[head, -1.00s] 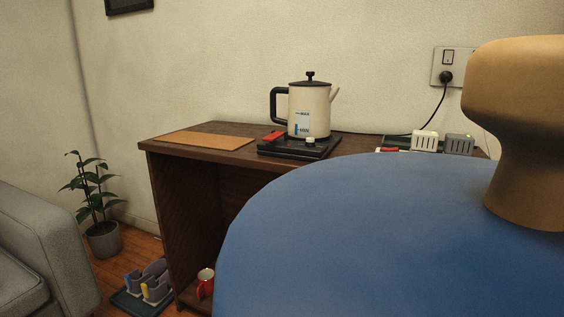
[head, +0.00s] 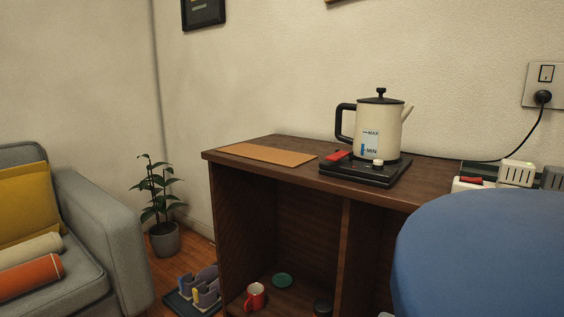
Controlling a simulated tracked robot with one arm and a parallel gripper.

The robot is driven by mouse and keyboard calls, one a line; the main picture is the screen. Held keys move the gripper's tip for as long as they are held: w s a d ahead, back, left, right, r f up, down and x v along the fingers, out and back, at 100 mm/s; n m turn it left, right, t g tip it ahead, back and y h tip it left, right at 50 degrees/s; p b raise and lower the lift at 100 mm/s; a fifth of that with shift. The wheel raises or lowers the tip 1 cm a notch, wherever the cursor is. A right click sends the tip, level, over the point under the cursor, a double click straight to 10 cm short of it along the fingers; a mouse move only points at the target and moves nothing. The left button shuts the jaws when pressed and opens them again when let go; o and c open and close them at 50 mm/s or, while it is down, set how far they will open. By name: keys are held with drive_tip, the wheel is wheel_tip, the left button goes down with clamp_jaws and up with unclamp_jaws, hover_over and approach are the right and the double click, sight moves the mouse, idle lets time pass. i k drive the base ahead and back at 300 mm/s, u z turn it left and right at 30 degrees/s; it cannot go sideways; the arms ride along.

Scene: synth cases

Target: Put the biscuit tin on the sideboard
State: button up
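The sideboard (head: 275,202) is a dark wooden unit against the wall, with a flat top and open shelves below. A large, smooth, rounded blue thing (head: 490,255) fills the lower right of the head view, very close, and covers the sideboard's right part. I cannot tell whether it is the biscuit tin; no other thing is clearly a biscuit tin. A small dark round thing (head: 322,307), cut by the lower edge, is too unclear to name. My gripper is not in view.
On the sideboard are an orange-brown mat (head: 268,154), a cream kettle (head: 376,128) on a black base (head: 365,173), and white plugs (head: 516,172) at right. A red mug (head: 254,297) stands below. A plant (head: 165,240) and grey sofa (head: 110,220) are left.

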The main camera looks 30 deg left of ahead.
sight(311, 147)
drive_tip(key=u, duration=0.25)
drive_tip(key=i, duration=0.9)
drive_tip(key=u, duration=0.65)
drive_tip(key=i, duration=1.1)
drive_tip(key=u, duration=0.1)
